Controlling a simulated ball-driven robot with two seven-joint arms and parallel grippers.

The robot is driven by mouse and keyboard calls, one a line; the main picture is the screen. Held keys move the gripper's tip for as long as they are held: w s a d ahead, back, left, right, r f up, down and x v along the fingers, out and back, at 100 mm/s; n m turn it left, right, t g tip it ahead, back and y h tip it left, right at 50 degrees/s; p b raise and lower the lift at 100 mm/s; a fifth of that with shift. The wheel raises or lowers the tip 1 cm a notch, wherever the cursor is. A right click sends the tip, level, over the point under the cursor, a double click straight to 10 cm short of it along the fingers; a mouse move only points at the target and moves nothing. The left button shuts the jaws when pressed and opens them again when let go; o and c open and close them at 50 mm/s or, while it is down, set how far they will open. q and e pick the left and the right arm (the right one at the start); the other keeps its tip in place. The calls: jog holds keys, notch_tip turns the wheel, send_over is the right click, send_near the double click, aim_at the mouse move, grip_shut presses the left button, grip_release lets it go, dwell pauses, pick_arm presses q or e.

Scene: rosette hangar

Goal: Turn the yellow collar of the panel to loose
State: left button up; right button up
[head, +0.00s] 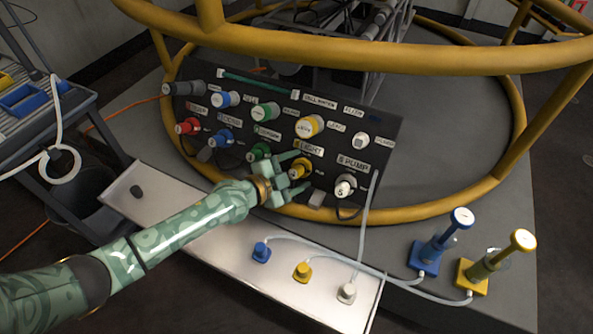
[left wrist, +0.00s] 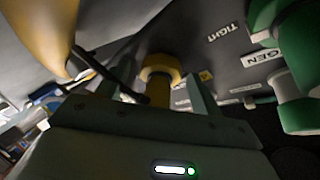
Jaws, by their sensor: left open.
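The dark panel (head: 225,165) leans inside the yellow ring frame, with rows of coloured connectors. The yellow collar (head: 299,169) is in its lower row, by the LIGHT label. My left gripper (head: 303,170) is open at the panel, its fingers on either side of the yellow collar. In the left wrist view the yellow collar (left wrist: 160,68) stands between the spread fingers (left wrist: 155,90), with a visible gap at the right finger; contact on the left is unclear. A TIGHT label (left wrist: 222,32) shows on the panel there. My right gripper is not in view.
The green collar (head: 259,152) is close left of my gripper; a green connector (left wrist: 296,70) fills the wrist view's right. The yellow ring rail (head: 390,214) passes close below. A silver bench (head: 215,252) holds blue, yellow and white plugs. Two pumps (head: 425,255) with hoses stand right.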

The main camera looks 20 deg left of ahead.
pick_arm(q)
jog(key=shift+c, duration=0.3)
jog(key=c, duration=0.9)
